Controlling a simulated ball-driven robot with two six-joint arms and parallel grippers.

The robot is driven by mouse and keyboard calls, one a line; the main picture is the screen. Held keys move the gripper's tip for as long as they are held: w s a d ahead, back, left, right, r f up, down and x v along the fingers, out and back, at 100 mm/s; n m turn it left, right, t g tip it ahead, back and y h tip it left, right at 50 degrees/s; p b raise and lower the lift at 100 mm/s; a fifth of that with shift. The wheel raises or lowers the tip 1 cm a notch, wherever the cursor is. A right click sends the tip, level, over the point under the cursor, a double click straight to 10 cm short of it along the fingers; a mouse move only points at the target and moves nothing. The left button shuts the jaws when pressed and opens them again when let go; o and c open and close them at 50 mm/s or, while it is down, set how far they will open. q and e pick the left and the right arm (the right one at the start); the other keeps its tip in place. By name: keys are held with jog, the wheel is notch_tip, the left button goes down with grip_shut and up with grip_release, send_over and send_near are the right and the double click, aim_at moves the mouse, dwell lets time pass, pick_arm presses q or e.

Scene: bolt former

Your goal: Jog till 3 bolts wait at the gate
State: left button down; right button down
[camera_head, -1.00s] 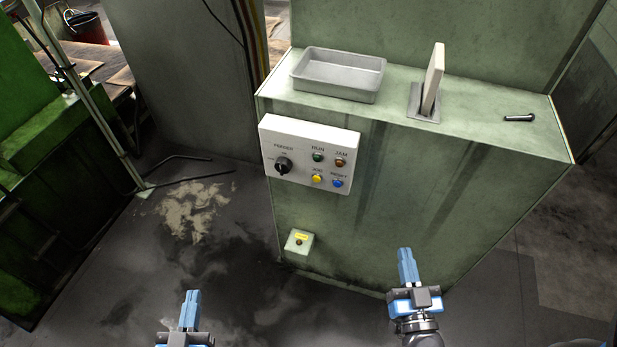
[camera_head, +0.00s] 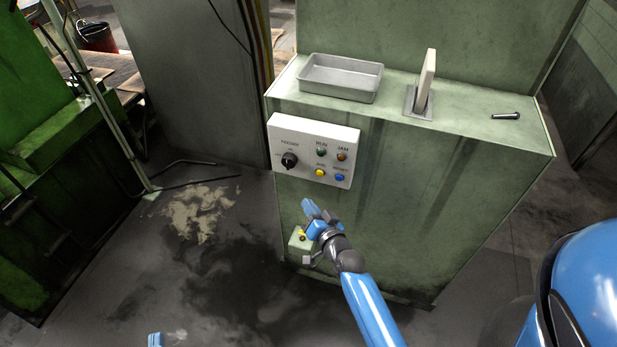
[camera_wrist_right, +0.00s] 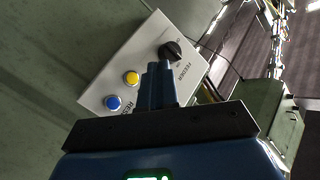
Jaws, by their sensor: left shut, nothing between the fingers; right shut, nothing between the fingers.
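A white control panel (camera_head: 312,132) on the cabinet front carries a black FEEDER knob (camera_head: 289,160), a green RUN lamp (camera_head: 322,151), an amber JAM lamp (camera_head: 342,156), a yellow jog button (camera_head: 320,172) and a blue RESET button (camera_head: 340,178). One dark bolt (camera_head: 506,115) lies on the cabinet top at right. My right gripper (camera_head: 307,204) is shut and empty, below the panel; in the right wrist view its fingers (camera_wrist_right: 159,68) point toward the panel, beside the yellow button (camera_wrist_right: 131,78). My left gripper (camera_head: 155,340) is shut, mostly cut off at the bottom edge.
A grey metal tray (camera_head: 342,93) and an upright pale plate in a slotted base (camera_head: 427,80) stand on the cabinet top. A small box with a yellow top (camera_head: 299,241) sits low on the cabinet, partly behind my right gripper. Floor at left is open.

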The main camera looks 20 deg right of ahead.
aim_at(320, 173)
jog(key=shift+w+a+f, duration=0.1)
jog(key=shift+f, duration=0.25)
jog(key=w+d+b, duration=0.5)
jog(key=w, duration=0.2)
dwell(0.6)
jog(key=shift+w, duration=0.1)
